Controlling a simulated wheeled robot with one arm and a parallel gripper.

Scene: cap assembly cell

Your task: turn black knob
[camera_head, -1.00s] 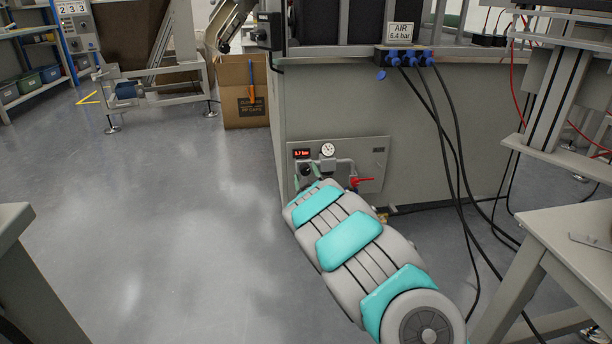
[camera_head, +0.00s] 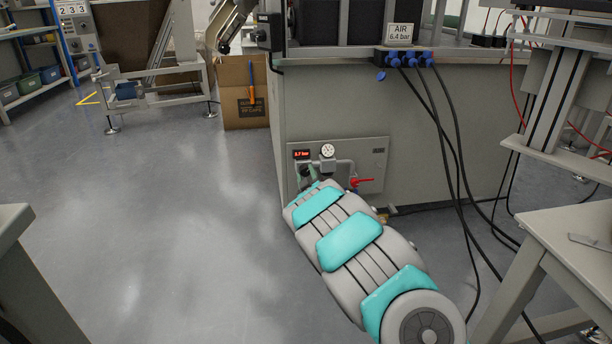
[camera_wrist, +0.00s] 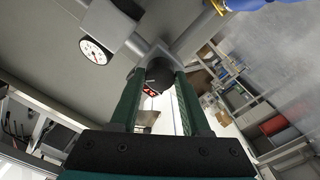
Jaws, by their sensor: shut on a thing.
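The black knob (camera_wrist: 159,73) shows in the wrist view at the end of my fingers, below the grey pipework. My gripper (camera_wrist: 159,77) is shut on it, with one green-padded finger on each side. In the head view the knob (camera_head: 305,171) is a small dark shape under the red display on the panel. My arm hides most of the gripper there. The grey panel (camera_head: 374,147) is on the low front of the machine cabinet. A white dial gauge (camera_head: 327,151) sits beside the display (camera_head: 302,154) and also shows in the wrist view (camera_wrist: 95,51).
A red lever (camera_head: 361,182) sits right of the knob on the same panel. Black hoses (camera_head: 447,150) hang from blue fittings and run over the floor at right. A grey table (camera_head: 575,240) stands at lower right. A cardboard box (camera_head: 243,90) stands behind left. The left floor is clear.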

